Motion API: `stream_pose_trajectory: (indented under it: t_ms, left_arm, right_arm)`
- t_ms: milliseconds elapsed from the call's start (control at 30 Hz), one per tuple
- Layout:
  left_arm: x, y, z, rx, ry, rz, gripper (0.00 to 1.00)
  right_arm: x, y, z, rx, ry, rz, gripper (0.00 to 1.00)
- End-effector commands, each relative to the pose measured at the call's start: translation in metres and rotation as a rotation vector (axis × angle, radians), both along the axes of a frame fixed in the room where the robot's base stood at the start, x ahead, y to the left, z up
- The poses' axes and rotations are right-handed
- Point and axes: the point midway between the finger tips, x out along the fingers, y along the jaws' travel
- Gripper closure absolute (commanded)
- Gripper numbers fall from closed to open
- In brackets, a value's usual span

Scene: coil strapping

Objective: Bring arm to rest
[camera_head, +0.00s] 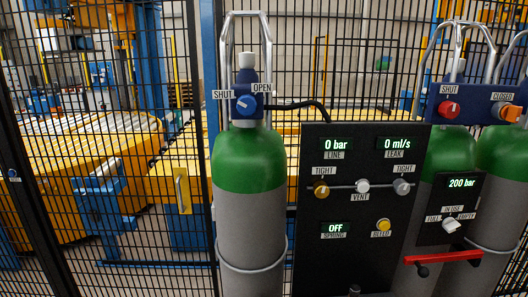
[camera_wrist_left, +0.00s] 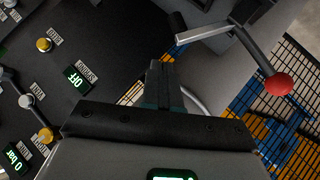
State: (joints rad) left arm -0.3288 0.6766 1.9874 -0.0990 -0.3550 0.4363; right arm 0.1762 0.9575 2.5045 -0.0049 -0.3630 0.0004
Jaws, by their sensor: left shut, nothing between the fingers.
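My left gripper (camera_wrist_left: 165,80) shows in the left wrist view with its dark fingers shut together and nothing between them. It is in front of the black control panel (camera_wrist_left: 100,35), beside a grey lever with a red ball knob (camera_wrist_left: 278,84). I cannot tell whether it touches anything. In the head view neither arm nor gripper shows. The panel (camera_head: 340,270) there reads 0 bar line, 0 ml/s leak and spring OFF.
More cylinders (camera_head: 447,150) stand at right with a 200 bar gauge box (camera_head: 461,184) and red handle (camera_head: 443,257). Mesh fencing (camera_head: 100,150) is behind.

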Motion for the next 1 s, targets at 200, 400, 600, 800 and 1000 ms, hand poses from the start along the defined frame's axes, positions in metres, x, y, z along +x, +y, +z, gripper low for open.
stream_pose_trajectory:
  t_ms: [200, 400, 600, 800, 1000]
  left_arm:
    - [-0.085, 0.082, -0.144, 0.165, 0.31, 0.001, 1.0]
    - [-0.18, 0.125, -0.214, 0.229, 0.552, -0.037, 1.0]
    - [-0.266, 0.144, -0.244, 0.238, 0.745, -0.088, 1.0]
    - [-0.28, 0.146, -0.299, 0.238, 0.771, -0.101, 1.0]
    - [-0.279, 0.146, -0.34, 0.239, 0.769, -0.101, 1.0]
  right_arm:
    - [0.0, 0.0, 0.0, 0.0, 0.0, 0.0, 0.57]
    - [0.0, 0.0, 0.0, 0.0, 0.0, 0.0, 0.57]
    - [0.0, 0.0, 0.0, 0.0, 0.0, 0.0, 0.57]
    - [-0.001, 0.0, -0.053, 0.0, 0.001, 0.0, 0.57]
    - [0.0, 0.0, -0.094, 0.0, 0.0, 0.0, 0.57]
